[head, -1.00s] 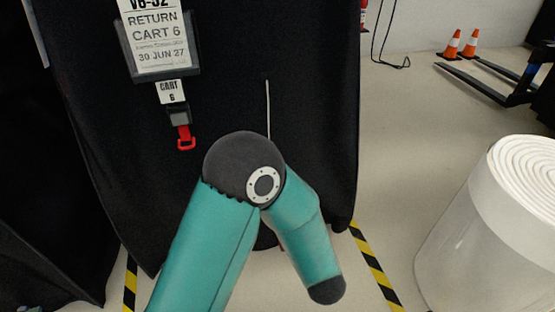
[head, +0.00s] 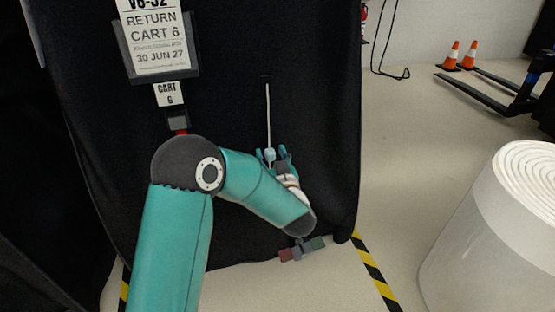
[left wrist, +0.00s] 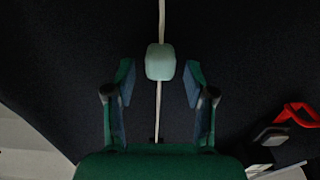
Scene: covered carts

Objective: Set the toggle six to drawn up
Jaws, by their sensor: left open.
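A pale mint toggle (head: 269,155) sits on a thin white cord (head: 268,110) that hangs down the front of the black cover of cart 6 (head: 225,90). In the left wrist view the toggle (left wrist: 160,62) is a rounded block with cord running out of both ends. My left gripper (head: 272,153) is at the toggle, its teal fingers open. In the left wrist view the left gripper (left wrist: 159,76) has one finger on each side of the toggle, with a gap on both sides. My right gripper is not in view.
A "RETURN CART 6" sign (head: 158,45) and a smaller tag (head: 168,94) hang left of the cord. A red hook (left wrist: 298,114) shows in the wrist view. A white roll (head: 480,250) stands right; floor between is clear.

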